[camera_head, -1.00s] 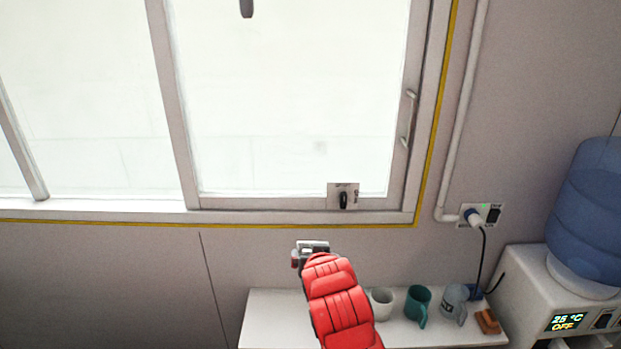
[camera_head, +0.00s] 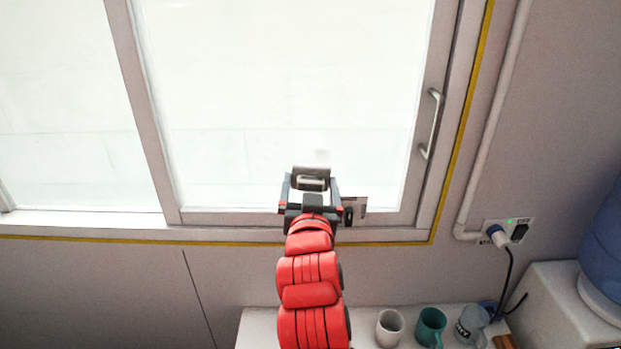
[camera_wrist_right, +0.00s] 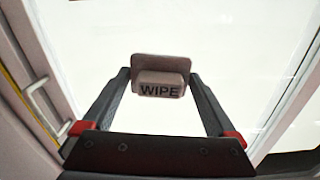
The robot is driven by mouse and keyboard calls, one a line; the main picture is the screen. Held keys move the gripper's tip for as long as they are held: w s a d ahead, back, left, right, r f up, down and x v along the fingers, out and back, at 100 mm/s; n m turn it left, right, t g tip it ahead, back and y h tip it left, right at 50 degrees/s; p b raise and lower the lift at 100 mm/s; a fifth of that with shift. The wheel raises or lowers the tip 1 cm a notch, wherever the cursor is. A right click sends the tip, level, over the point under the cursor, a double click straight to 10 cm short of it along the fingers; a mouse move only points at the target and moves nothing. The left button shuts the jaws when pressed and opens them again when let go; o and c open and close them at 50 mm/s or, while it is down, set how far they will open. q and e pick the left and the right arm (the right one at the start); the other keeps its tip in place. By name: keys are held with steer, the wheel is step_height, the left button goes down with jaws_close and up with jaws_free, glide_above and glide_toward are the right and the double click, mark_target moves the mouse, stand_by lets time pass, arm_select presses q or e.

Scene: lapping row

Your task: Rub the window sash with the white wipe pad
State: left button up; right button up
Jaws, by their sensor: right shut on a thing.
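The window sash (camera_head: 421,187) is a pale grey frame around a bright pane, with a vertical handle (camera_head: 431,124) on its right side. My right gripper (camera_head: 311,184) is raised in front of the pane's lower part. It is shut on the white wipe pad (camera_wrist_right: 160,88), a block marked "WIPE" with a flat plate behind it. The pad also shows between the fingers in the head view (camera_head: 311,172). Whether the pad touches the glass cannot be told. My left gripper is not in view.
A small switch plate (camera_head: 360,208) on the sash's lower rail is partly hidden by my gripper. Below stands a white shelf (camera_head: 262,322) with a white mug (camera_head: 390,327), a teal mug (camera_head: 431,325) and a grey mug (camera_head: 472,322). A socket (camera_head: 520,231) with a plug is at right.

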mark_target(311, 157)
steer(key=shift+w+r, duration=0.1)
steer(key=shift+r, duration=0.05)
steer(key=shift+w, duration=0.2)
steer(key=w+p, duration=0.2)
steer(key=w, duration=0.2)
steer(key=shift+w, duration=0.35)
steer(key=shift+w+f, duration=0.2)
steer(key=shift+w, duration=0.1)
steer(key=shift+w+r+b, duration=0.1)
steer(key=shift+w+b, duration=0.4)
steer(key=shift+w, duration=0.25)
